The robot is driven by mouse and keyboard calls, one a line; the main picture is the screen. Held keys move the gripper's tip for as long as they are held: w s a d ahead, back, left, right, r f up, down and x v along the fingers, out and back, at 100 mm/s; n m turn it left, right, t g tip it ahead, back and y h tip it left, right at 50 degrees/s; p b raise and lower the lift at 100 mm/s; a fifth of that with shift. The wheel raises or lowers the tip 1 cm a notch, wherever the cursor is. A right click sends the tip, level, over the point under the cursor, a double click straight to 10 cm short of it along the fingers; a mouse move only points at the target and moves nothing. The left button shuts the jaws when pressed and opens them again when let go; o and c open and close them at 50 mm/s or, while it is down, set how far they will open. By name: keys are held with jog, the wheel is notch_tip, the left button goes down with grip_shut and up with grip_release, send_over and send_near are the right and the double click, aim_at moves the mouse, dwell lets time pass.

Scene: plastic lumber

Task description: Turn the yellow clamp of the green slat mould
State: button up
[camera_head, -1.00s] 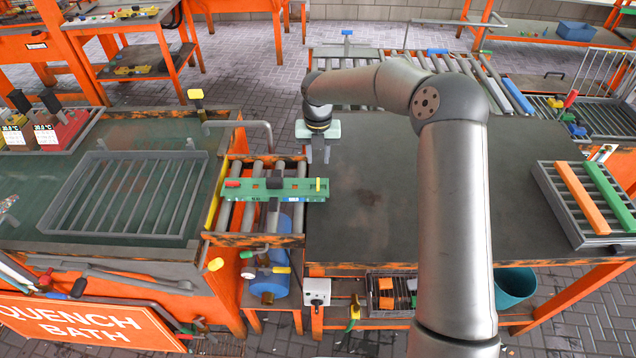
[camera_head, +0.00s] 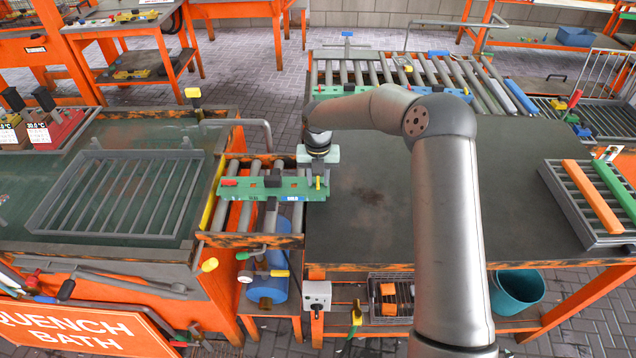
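The green slat mould (camera_head: 255,189) lies across the grey rollers between the quench bath and the dark table. Its small yellow clamp (camera_head: 318,183) stands upright at its right end, and a red clamp (camera_head: 229,182) sits at its left end. My gripper (camera_head: 318,178) points down over the right end, with its fingertips at the yellow clamp. The fingers appear to be on either side of it, but the view is too small to tell whether they touch it or how far apart they are.
A wire rack (camera_head: 118,192) lies on the quench bath at left. The dark table (camera_head: 370,225) is mostly clear, with a tray (camera_head: 566,205) of orange and green slats at its right. A curved grey pipe (camera_head: 245,124) stands behind the rollers. More rollers (camera_head: 385,74) run behind the table.

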grip_shut()
jog(key=shift+r+n+p, duration=0.15)
jog(key=shift+n+p, duration=0.5)
jog(key=shift+n, duration=0.45)
jog(key=shift+n+p, duration=0.5)
jog(key=shift+n, duration=0.8)
